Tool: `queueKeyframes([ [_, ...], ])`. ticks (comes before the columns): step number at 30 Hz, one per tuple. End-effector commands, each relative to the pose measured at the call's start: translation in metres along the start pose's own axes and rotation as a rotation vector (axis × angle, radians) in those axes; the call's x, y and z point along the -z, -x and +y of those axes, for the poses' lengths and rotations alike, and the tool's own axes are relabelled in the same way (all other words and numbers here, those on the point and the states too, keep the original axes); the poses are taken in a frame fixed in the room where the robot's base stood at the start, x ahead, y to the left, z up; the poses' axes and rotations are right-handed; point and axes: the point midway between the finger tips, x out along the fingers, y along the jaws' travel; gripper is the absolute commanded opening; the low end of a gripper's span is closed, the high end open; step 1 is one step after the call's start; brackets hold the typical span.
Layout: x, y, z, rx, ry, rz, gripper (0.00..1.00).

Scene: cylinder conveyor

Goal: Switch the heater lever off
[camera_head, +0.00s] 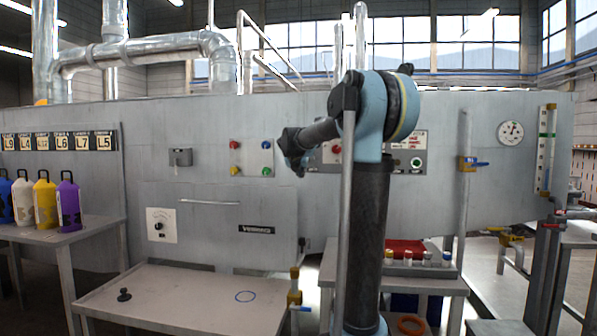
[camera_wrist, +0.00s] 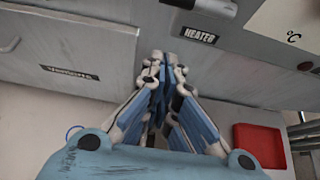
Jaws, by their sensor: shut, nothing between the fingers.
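A dark plate lettered HEATER (camera_wrist: 201,35) is on the grey machine wall in the wrist view. In the head view my arm covers this part of the wall, and I cannot make out the lever or fingers there.
A low table (camera_head: 180,300) with a black knob (camera_head: 124,295) stands in front of the machine. A red tray (camera_wrist: 259,147) lies right of my gripper, also in the head view (camera_head: 405,248). Colored jugs (camera_head: 69,200) stand at left. Pipes and valves (camera_head: 467,163) are at right.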

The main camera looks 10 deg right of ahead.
Motion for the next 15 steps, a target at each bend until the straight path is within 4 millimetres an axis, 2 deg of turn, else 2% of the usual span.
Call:
queueKeyframes([
  [5,0.0,-0.024,0.0,0.001,-0.001,0.001,0.0],
  [15,-0.034,-0.011,0.0,0.0,0.0,0.001,0.0],
])
